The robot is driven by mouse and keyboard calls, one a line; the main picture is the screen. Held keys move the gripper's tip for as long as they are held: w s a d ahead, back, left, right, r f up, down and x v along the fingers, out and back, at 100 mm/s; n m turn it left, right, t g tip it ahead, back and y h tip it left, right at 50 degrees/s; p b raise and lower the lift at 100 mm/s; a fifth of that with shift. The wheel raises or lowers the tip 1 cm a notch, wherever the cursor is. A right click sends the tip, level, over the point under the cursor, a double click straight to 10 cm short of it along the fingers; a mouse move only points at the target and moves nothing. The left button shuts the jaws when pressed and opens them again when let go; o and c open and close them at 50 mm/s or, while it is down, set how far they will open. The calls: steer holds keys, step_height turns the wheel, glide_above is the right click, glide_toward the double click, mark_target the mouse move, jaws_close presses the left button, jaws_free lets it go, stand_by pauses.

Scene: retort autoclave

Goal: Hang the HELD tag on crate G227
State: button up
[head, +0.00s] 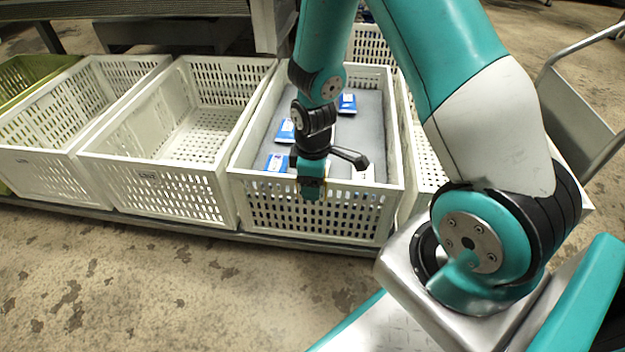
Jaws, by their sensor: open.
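My gripper (311,190) points down at the front rim of a white perforated crate (255,210) in the head view. Its fingers are small and partly hidden by the wrist; it is open. A small yellowish patch shows beside the fingers; I cannot tell what it is. The crate holds a grey liner with several blue-and-white packets (347,103). A white piece (363,174) shows at the crate's front right, just inside the rim; I cannot tell whether it is a tag. No crate number is readable, so I cannot tell which crate is G227.
An empty white crate (160,180) with a small unreadable label stands to the left, then another white crate (40,175) and a green one (22,78). More white crates stand behind and right, partly behind my arm. A metal cart (580,120) is at right. The front floor is clear.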

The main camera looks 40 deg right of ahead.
step_height(320, 180, up, 17)
steer(key=p, duration=0.9)
steer(key=shift+r, duration=0.15)
steer(key=s+a+r+m+y+p, duration=0.1)
steer(key=s+a+r+p, duration=0.1)
steer(key=s+a+r, duration=0.45)
steer(key=s+a+r+y+p, duration=0.15)
steer(key=s+a+r, duration=0.25)
steer(key=r, duration=0.5)
steer(key=s+a+r+m+y+p, duration=0.1)
steer(key=s+a+r+y+p, duration=0.1)
steer(key=s+a+r, duration=0.5)
step_height(320, 180, up, 38)
steer(key=w+d+p, duration=0.1)
steer(key=p, duration=3.5)
steer(key=shift+w+d+p, duration=0.25)
steer(key=shift+w+p, duration=0.05)
steer(key=shift+f, duration=0.1)
